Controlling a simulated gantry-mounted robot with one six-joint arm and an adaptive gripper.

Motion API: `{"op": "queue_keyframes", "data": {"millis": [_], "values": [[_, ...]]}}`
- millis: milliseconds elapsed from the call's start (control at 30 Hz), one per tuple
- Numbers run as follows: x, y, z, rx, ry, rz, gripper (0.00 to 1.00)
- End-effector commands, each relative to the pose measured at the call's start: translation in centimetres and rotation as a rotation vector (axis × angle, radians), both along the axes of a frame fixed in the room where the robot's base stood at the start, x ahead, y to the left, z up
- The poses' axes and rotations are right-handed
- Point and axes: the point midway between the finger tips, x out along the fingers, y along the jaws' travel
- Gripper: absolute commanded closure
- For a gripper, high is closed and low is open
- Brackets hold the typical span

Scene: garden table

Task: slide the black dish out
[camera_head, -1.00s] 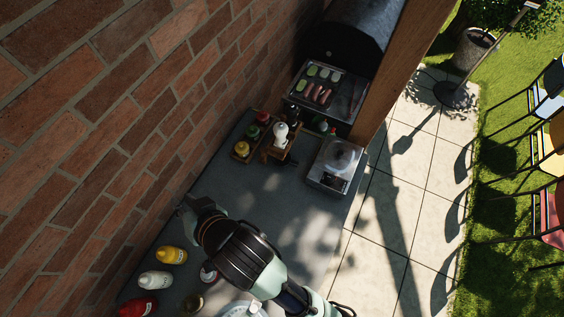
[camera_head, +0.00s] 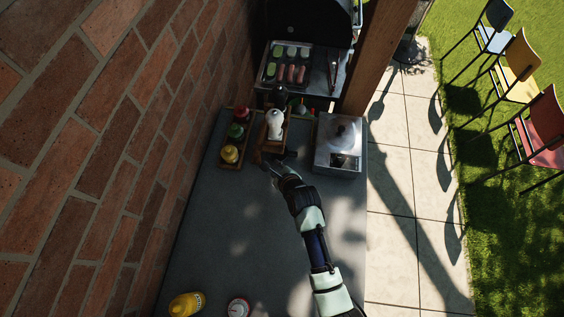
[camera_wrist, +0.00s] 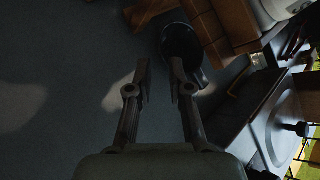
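The black dish (camera_wrist: 181,40) is a dark round shape on the grey counter in the wrist view, close beside a wooden holder (camera_wrist: 222,24). In the head view a small dark patch by the holder's near end may be the dish, but it is hard to make out there. My gripper (camera_wrist: 160,70) is open and empty, with its two fingers apart over the counter. The dish lies just beyond the right fingertip, off to the right of the gap. In the head view my gripper (camera_head: 272,166) is low at the near end of the wooden holder.
The wooden holder carries a white shaker (camera_head: 275,122). A rack with red, green and yellow bottles (camera_head: 229,153) stands left. A metal burner unit (camera_head: 338,145) stands right. A grill tray with food (camera_head: 287,65) is behind. Nearer counter (camera_head: 215,230) is mostly clear.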

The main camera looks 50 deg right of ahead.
Motion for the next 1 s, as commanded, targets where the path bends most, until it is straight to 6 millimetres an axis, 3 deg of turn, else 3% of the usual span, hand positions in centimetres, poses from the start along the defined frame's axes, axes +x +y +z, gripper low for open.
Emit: {"op": "queue_keyframes", "data": {"millis": [467, 1000], "values": [[0.1, -0.3, -0.7, 0.021, -0.007, -0.023, 0.80], [5.2, -2.4, -5.3, 0.021, -0.007, -0.022, 0.80]]}}
